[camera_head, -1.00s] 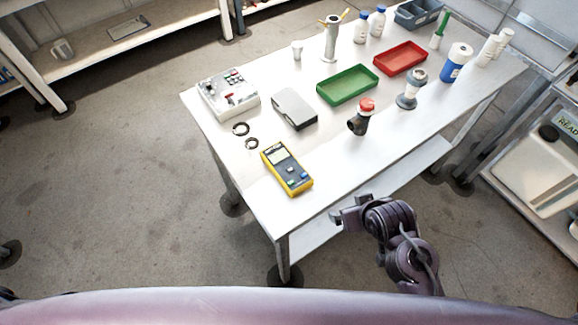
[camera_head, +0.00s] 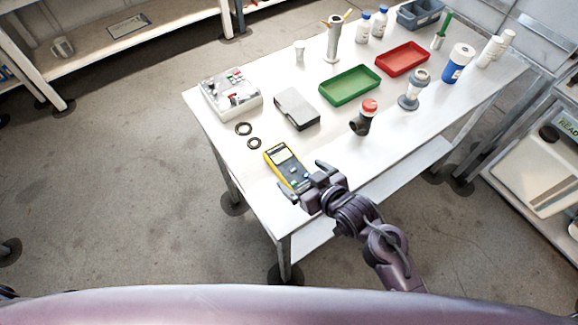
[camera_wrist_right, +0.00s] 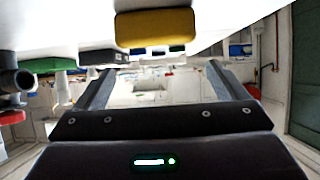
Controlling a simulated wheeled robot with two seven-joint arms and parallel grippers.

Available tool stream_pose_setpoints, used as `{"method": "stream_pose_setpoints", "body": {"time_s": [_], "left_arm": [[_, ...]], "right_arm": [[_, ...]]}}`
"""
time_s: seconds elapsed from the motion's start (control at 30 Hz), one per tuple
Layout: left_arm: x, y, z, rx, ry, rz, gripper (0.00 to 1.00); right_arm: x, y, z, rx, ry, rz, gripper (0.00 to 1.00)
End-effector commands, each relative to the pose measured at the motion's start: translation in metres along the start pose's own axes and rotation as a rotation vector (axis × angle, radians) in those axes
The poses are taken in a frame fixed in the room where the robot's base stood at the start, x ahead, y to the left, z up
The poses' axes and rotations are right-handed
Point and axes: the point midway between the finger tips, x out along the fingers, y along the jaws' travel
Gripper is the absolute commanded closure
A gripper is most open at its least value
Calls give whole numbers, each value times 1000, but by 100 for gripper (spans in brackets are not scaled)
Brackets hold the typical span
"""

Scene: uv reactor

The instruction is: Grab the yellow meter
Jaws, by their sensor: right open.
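The yellow meter (camera_head: 284,165) lies flat on the white table near its front left edge, with a dark face and a light screen. My right gripper (camera_head: 308,180) is at the meter's near end and covers part of it in the head view. In the right wrist view the meter's yellow end (camera_wrist_right: 155,28) shows ahead, centred across the two spread fingers (camera_wrist_right: 153,88). The right gripper is open and nothing is between its fingers. I cannot tell whether a finger touches the meter. My left gripper is not in view.
On the white table (camera_head: 262,205), two black rings (camera_head: 243,129), a grey box (camera_head: 297,108) and a control box (camera_head: 231,93) lie beyond the meter. A red-capped dark pipe fitting (camera_head: 364,118) stands to the right. Green (camera_head: 350,86) and red trays (camera_head: 402,58) are farther back.

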Motion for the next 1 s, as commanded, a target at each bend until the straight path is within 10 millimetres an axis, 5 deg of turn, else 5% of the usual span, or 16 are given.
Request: {"method": "stream_pose_setpoints", "body": {"time_s": [0.53, 0.87, 1.0], "left_arm": [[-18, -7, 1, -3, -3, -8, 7], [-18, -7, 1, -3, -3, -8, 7], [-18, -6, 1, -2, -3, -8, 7]], "right_arm": [[56, 2, 6, 0, -2, 2, 7], [63, 1, 7, -1, -2, 2, 7], [63, 1, 7, -1, -2, 2, 22]]}}
